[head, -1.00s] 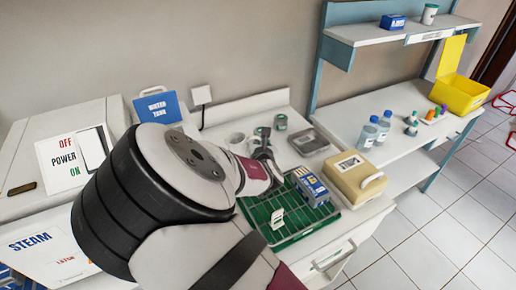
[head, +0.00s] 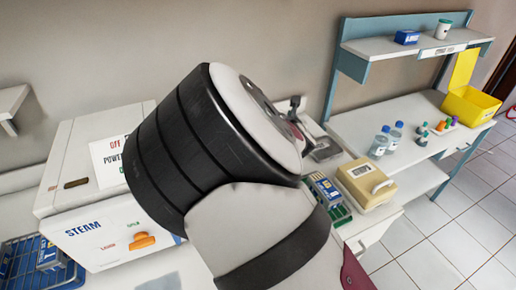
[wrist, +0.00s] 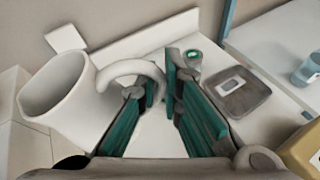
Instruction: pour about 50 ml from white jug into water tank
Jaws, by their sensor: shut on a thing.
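The white jug (wrist: 62,100) fills the left of the wrist view, its wide mouth facing the upper left. Its curved handle (wrist: 132,68) reaches toward the green-padded fingers. My gripper (wrist: 160,88) is shut on the handle. In the head view my arm covers the jug and most of the gripper. The water tank is hidden behind my arm in the head view, and the wrist view does not show it.
The white steam machine (head: 88,205) stands left of my arm. A beige box (head: 366,183) and blue box (head: 325,188) stand right. Bottles (head: 381,140) stand on the right-hand bench.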

